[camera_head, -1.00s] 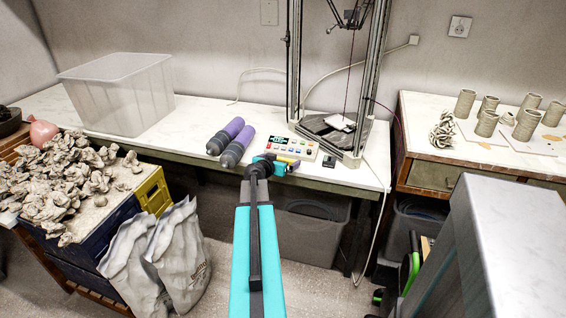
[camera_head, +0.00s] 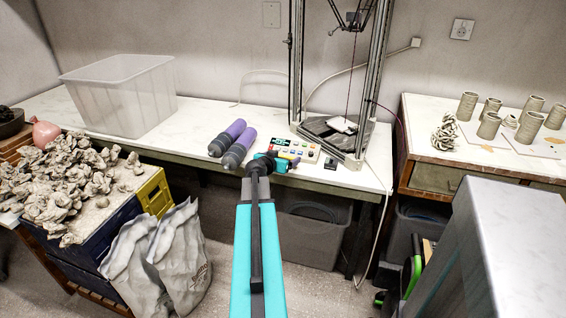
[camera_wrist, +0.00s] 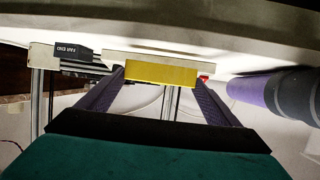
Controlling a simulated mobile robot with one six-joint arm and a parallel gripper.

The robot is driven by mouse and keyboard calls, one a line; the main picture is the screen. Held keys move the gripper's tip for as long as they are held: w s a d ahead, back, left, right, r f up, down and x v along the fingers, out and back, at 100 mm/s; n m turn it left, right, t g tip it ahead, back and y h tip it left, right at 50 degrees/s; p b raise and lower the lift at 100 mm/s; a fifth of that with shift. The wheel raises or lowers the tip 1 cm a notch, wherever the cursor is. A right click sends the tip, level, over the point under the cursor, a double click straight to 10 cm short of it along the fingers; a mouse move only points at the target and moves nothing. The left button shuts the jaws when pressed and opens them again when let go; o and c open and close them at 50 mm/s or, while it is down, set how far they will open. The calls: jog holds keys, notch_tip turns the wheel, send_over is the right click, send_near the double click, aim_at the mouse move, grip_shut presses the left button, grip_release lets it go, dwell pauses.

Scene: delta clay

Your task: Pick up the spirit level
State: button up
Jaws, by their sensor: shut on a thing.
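The spirit level (camera_wrist: 160,74) is a yellow bar between the two fingers of my gripper (camera_wrist: 160,92) in the wrist view. My gripper is shut on it, with one dark finger at each end of the visible yellow face. In the head view, my gripper (camera_head: 285,161) is at the front edge of the white workbench, just in front of the control box. The level is small and mostly hidden there by my gripper. I cannot tell whether it still touches the bench.
The cream control box (camera_head: 300,150) sits right behind my gripper. Purple and grey cylinders (camera_head: 233,140) lie to its left. The printer frame (camera_head: 369,90) stands at the back right, with a small black block (camera_head: 330,163) in front. A clear bin (camera_head: 120,100) stands far left.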

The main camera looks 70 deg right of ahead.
jog(key=w+f+v, duration=0.1)
jog(key=v, duration=1)
jog(key=shift+a+f, duration=0.3)
jog(key=shift+a, duration=0.15)
jog(key=a+p, duration=0.1)
jog(key=p, duration=0.4)
jog(key=shift+r, duration=0.1)
jog(key=a+p, duration=0.1)
jog(key=p, duration=0.3)
jog(key=a+p, duration=0.2)
jog(key=p, duration=0.2)
jog(key=shift+w+a+p, duration=0.2)
jog(key=shift+a+p, duration=0.1)
jog(key=shift+a, duration=0.05)
jog(key=shift+a, duration=0.1)
